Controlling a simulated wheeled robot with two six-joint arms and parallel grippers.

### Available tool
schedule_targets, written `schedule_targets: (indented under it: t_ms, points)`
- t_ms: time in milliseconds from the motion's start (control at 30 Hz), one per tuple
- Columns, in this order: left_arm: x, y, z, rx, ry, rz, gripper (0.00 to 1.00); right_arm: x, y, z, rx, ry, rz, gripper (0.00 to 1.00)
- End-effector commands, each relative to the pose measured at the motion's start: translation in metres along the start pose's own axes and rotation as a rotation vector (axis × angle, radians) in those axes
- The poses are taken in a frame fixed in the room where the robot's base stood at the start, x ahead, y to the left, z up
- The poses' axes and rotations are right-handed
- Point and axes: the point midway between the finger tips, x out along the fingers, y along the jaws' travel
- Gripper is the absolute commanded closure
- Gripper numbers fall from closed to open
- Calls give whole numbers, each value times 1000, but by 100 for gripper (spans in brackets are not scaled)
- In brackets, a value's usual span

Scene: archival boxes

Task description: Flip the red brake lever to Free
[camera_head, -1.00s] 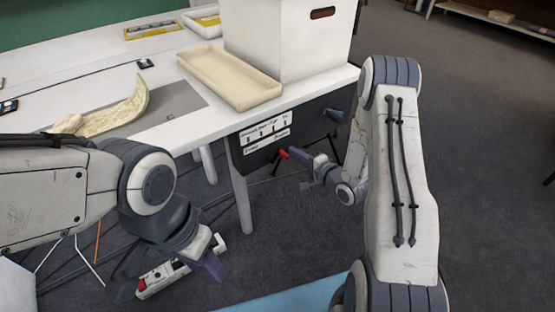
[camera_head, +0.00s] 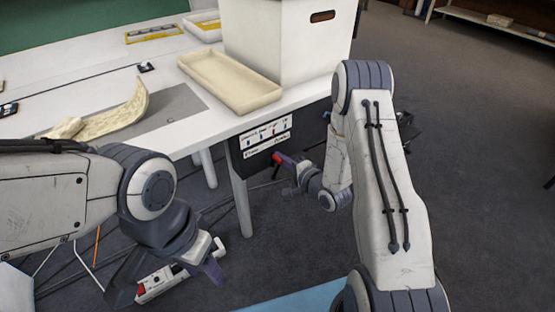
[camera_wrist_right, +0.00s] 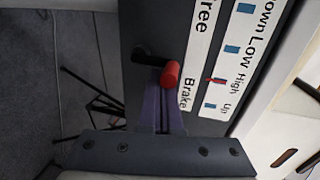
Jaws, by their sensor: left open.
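The brake lever has a red knob (camera_wrist_right: 171,73) on a dark stem, on the dark panel (camera_wrist_right: 150,20) under the table top. In the head view the red knob (camera_head: 276,158) sits below the lower label strip. In the wrist view it is beside the strip marked Free (camera_wrist_right: 207,15) and Brake (camera_wrist_right: 186,94), nearer Brake. My right gripper (camera_wrist_right: 165,92) has its purple fingers close together, tips right at the knob; contact is unclear. In the head view my right gripper (camera_head: 288,172) is at the lever. My left gripper (camera_head: 165,283) is open and empty, low at left.
A white table (camera_head: 190,130) carries a cream tray (camera_head: 228,82), a large white box (camera_head: 285,40) and a curved pale piece (camera_head: 115,117). A table leg (camera_head: 241,205) stands left of the lever.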

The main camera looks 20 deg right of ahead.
Motion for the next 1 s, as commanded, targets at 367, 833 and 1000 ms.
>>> schedule_targets:
  t_ms: [367, 833, 1000]
  points:
    - [-2, 0, 0, 0, 0, 0, 50, -3, 1, 14, 0, 1, 1, 100]
    - [-7, 0, 0, 0, 0, 0, 50, -54, 11, -2, 2, 5, 3, 100]
    - [-8, 1, 0, 0, 0, 0, 50, -68, 14, -5, 1, 3, 2, 100]
